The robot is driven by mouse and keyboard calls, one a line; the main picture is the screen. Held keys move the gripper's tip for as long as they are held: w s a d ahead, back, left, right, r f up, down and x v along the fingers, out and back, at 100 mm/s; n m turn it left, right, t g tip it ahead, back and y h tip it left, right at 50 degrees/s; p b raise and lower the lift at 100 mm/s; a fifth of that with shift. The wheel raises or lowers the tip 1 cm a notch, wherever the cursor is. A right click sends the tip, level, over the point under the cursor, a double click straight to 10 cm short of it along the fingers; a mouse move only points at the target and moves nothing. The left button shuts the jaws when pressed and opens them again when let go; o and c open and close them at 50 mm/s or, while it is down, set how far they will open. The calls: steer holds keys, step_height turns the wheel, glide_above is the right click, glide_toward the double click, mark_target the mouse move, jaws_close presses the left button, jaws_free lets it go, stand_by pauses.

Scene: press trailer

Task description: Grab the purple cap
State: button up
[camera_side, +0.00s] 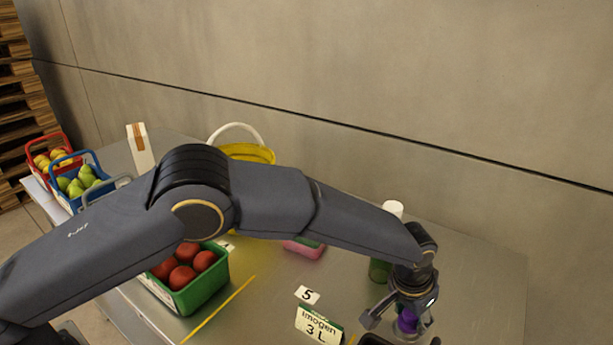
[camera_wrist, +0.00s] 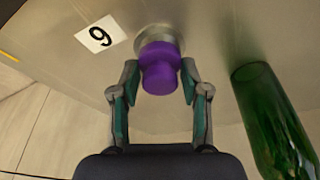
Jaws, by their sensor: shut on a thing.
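The purple cap (camera_wrist: 160,68) sits between the fingers of my gripper (camera_wrist: 160,84) in the wrist view, with a round metallic piece behind it. My gripper is shut on the cap, a finger on each side. In the side view the purple cap (camera_side: 407,320) shows low at the right, partly covered by my gripper (camera_side: 405,318). What lies under the cap is mostly hidden there.
A green bottle (camera_wrist: 275,120) stands close to the right of my gripper. A label reading 5 (camera_side: 307,295) and an "imogen 3 L" sign (camera_side: 319,325) are left of it. A green crate (camera_side: 205,291) of red fruit is farther left. The table's right side is clear.

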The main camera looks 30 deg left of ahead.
steer(key=c, duration=0.5)
steer(key=shift+o, duration=0.2)
